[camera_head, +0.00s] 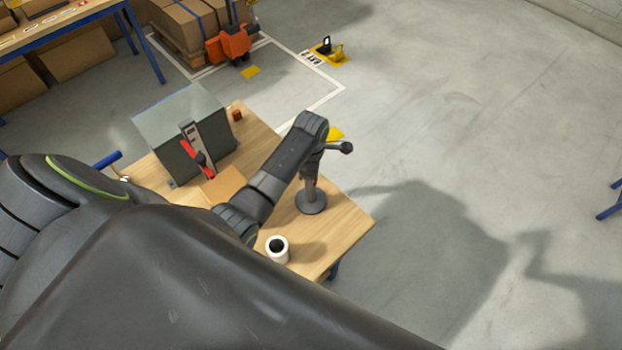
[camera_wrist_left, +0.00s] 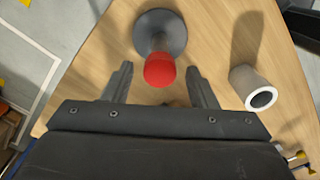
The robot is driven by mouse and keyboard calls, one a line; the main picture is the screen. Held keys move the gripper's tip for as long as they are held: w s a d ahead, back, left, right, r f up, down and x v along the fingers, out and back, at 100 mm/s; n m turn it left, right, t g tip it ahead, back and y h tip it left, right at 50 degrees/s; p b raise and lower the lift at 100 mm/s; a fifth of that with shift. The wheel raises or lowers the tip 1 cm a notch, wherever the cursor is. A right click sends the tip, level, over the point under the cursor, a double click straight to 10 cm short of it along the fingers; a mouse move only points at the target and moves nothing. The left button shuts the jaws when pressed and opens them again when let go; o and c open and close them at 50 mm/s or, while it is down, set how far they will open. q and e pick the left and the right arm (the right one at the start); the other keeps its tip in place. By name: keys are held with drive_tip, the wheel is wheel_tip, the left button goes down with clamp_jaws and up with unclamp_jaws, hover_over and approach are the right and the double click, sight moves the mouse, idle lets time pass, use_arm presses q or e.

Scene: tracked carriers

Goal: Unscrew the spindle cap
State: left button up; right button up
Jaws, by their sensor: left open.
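The spindle stands upright on a round grey base (camera_head: 311,201) on the wooden table (camera_head: 345,232). In the left wrist view its red cap (camera_wrist_left: 160,70) is on top, above the grey base disc (camera_wrist_left: 160,35). My left gripper (camera_wrist_left: 158,70) is open, with one finger on each side of the cap and a visible gap at both sides. In the head view my left arm reaches over the table and the left gripper (camera_head: 317,170) points down above the spindle, hiding most of its top. My right gripper is not in view.
A white hollow cylinder (camera_head: 277,249) stands near the table's front edge, close to the spindle. A grey box (camera_head: 185,125) with a red-handled upright part (camera_head: 196,150) is at the back left. A small red-brown block (camera_head: 237,114) lies behind. Floor right of the table is clear.

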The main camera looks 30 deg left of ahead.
use_arm(q)
drive_tip(key=m, duration=1.2)
drive_tip(key=shift+m, duration=0.4)
drive_tip(key=m, duration=1.3)
drive_tip(key=c, duration=0.9)
drive_tip(key=shift+o, duration=0.2)
drive_tip(key=n, duration=0.9)
drive_tip(key=shift+n, duration=0.4)
